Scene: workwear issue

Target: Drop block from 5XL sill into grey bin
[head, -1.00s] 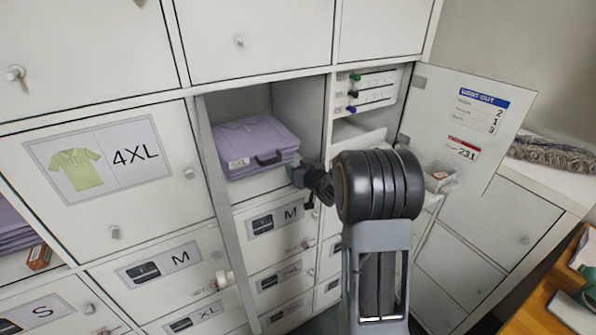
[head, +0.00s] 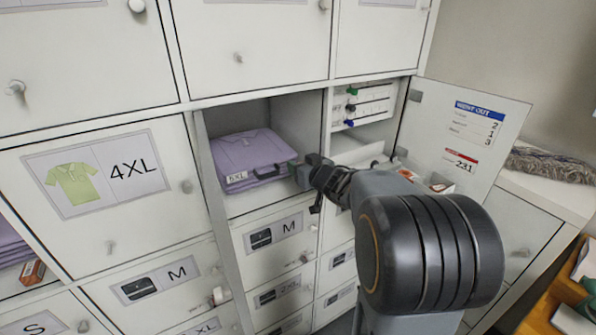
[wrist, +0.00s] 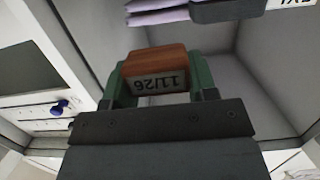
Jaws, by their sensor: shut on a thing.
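My gripper (wrist: 152,88) is shut on an orange-brown block (wrist: 152,62) marked 11/26 on its pale face. Its green fingers grip the block from both sides. In the head view, my gripper (head: 301,172) is at the right front of the open 5XL compartment, by its sill (head: 262,199); the block cannot be made out there. A folded purple garment (head: 247,153) with a 5XL tag and a dark handle lies in the compartment. I cannot identify a grey bin with certainty; a pale container by the open door is mostly hidden behind my arm.
The open door (head: 466,130) with a WENT OUT notice stands to the right. A small orange-white box (head: 441,187) shows beyond my arm. Closed lockers surround the opening.

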